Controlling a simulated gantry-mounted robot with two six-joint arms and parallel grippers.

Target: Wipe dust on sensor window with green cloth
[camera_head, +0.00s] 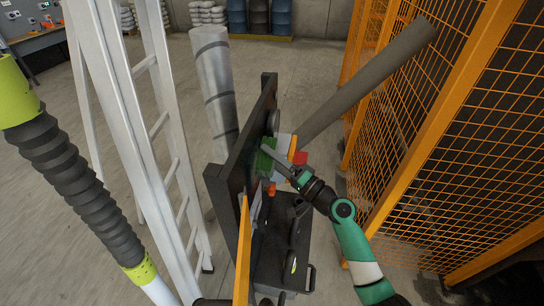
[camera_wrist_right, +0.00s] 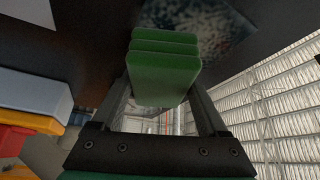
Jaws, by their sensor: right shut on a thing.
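My right gripper (camera_head: 277,158) is shut on the green cloth (camera_head: 265,160), beside the upright dark panel. In the right wrist view the folded cloth (camera_wrist_right: 165,75) sits between the two fingers, its layers stacked toward the panel. The sensor window (camera_wrist_right: 205,28) shows there as a speckled, blue-grey glossy patch on the dark panel, partly hidden behind the cloth. The cloth is at or very close to the window; I cannot tell whether they touch. In the head view the window is hidden by the panel's angle. My left gripper is not in view.
The dark panel (camera_head: 230,184) stands upright. Red, orange and pale blocks (camera_head: 298,157) are close to the right gripper. An aluminium ladder (camera_head: 127,130) stands left, orange mesh fencing (camera_head: 470,140) right. A grey roll (camera_head: 365,82) leans behind my right arm.

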